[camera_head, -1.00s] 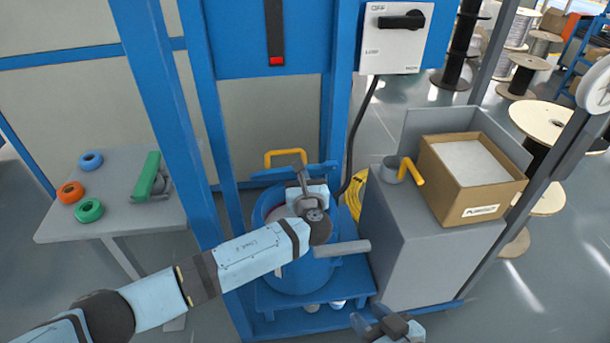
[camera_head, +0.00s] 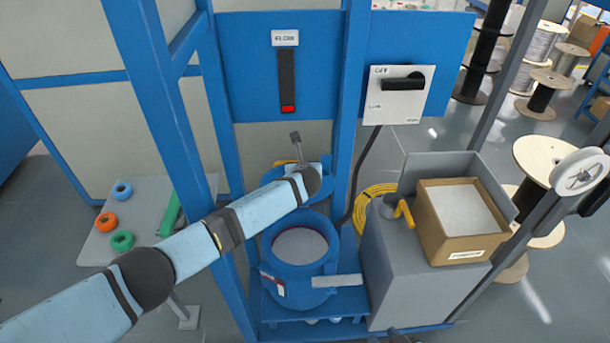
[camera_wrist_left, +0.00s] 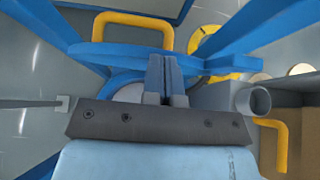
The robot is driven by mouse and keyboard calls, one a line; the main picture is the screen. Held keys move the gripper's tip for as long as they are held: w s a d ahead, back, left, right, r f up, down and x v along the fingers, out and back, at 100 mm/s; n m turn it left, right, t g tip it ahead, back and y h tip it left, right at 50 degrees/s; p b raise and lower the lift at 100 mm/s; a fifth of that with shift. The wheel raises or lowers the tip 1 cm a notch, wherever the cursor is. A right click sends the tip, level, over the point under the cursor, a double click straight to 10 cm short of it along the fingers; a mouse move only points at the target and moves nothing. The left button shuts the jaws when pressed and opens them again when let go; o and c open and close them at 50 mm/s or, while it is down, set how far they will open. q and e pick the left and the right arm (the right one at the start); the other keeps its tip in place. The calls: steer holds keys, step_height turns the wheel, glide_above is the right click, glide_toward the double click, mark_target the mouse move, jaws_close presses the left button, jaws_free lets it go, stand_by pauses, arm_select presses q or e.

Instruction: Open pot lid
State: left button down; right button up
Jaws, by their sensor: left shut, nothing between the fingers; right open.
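The blue pot (camera_head: 299,278) stands in the blue frame with its round mouth uncovered, showing a pale grey inside. Its blue lid (camera_head: 328,186) stands raised behind the mouth, partly hidden by my left arm. The lid's yellow handle (camera_head: 283,162) peeks out behind my left wrist and shows whole in the left wrist view (camera_wrist_left: 133,19). My left gripper (camera_wrist_left: 163,62) is shut and empty, its fingertips near the handle; I cannot tell if they touch the lid. In the head view its fingers are hidden. My right gripper (camera_head: 397,338) is open at the bottom edge, mostly cut off.
A switch panel (camera_head: 396,95) hangs above. A side table (camera_head: 150,200) with coloured rings is at left.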

arm_select(q)
steer(key=w+b, duration=0.1)
steer(key=w, duration=0.2)
steer(key=shift+w+r, duration=0.4)
steer(key=shift+w, duration=0.35)
